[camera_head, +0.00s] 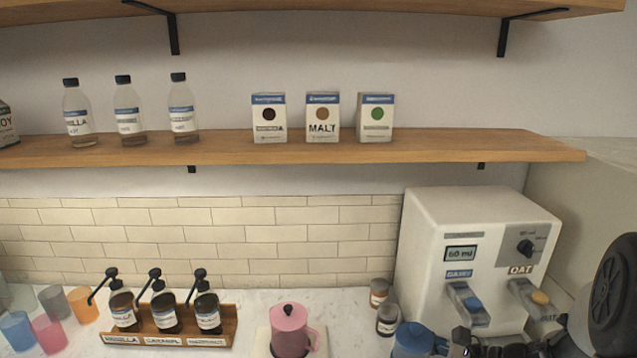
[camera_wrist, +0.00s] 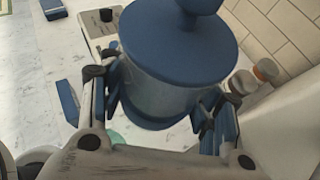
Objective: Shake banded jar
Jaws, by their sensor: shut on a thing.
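My gripper (camera_wrist: 163,100) is shut around the body of a jar (camera_wrist: 180,85) in the wrist view. The jar has a wide blue lid with a knob, a greyish-blue body and a blue band at its base. One finger lies on each side of it. In the head view the jar's blue top (camera_head: 412,337) shows at the bottom edge, left of my gripper (camera_head: 452,346); its lower part is out of frame. I cannot tell whether it touches the counter.
Two small labelled jars (camera_head: 388,320) stand close behind the held jar. The white dispenser (camera_head: 425,235) is to the right. A pink lidded pot (camera_head: 290,330) stands on the left, beside a pump-bottle rack (camera_head: 225,340) and coloured cups (camera_head: 48,333). Shelves with bottles and cartons hang above.

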